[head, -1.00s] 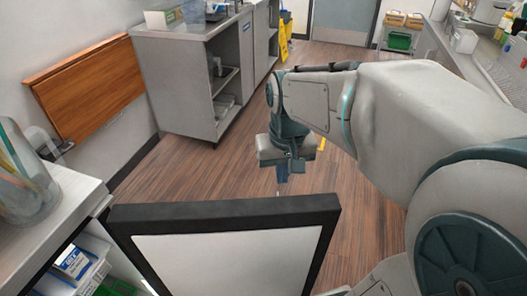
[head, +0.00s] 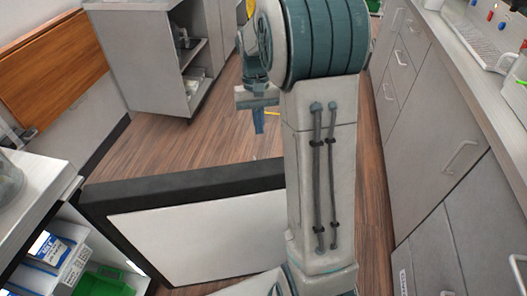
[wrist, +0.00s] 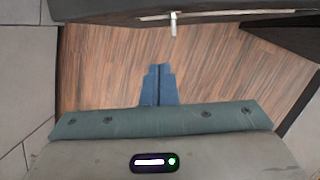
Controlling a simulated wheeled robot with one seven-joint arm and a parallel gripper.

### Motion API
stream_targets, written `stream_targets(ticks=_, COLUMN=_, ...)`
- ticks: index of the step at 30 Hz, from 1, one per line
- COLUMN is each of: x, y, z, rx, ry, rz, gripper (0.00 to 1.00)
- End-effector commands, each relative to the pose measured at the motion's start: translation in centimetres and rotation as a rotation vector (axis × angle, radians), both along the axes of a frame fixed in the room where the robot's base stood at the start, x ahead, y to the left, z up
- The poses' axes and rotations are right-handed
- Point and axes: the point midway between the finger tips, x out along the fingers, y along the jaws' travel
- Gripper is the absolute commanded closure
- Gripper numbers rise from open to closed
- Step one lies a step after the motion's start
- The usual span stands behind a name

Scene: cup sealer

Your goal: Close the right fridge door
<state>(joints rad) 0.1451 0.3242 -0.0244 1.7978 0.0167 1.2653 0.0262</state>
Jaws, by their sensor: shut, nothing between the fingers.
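The fridge door (head: 195,240) stands open in the lower part of the head view, with a black frame and a white inner panel. Its right end is hidden behind my arm. The open fridge (head: 25,268) is at the lower left. My gripper (head: 259,130) is shut and empty, pointing down beyond the door's top edge and apart from it. In the wrist view my gripper (wrist: 160,68) shows as two blue fingers together over the wooden floor. A dark panel with a pale bar crosses the top there; I cannot tell for sure that it is the door.
A green bin (head: 103,283) and a blue-and-white box (head: 48,246) are inside the fridge. Grey drawers (head: 420,100) line the right. Wooden floor lies free between.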

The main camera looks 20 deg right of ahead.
Motion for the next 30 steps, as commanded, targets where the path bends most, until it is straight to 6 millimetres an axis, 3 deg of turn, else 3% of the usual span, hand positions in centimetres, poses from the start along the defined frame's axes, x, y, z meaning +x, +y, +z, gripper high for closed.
stream_targets(ticks=8, x=-1.7, y=0.3, z=-5.9, rx=0.0, ry=0.003, rz=-0.001, gripper=1.0)
stream_targets(ticks=17, x=-4.9, y=1.0, z=-5.4, rx=0.0, ry=-0.001, rz=0.0, gripper=1.0)
stream_targets(ticks=30, x=-5.3, y=0.8, z=-5.5, rx=0.0, ry=-0.001, rz=-0.001, gripper=1.0)
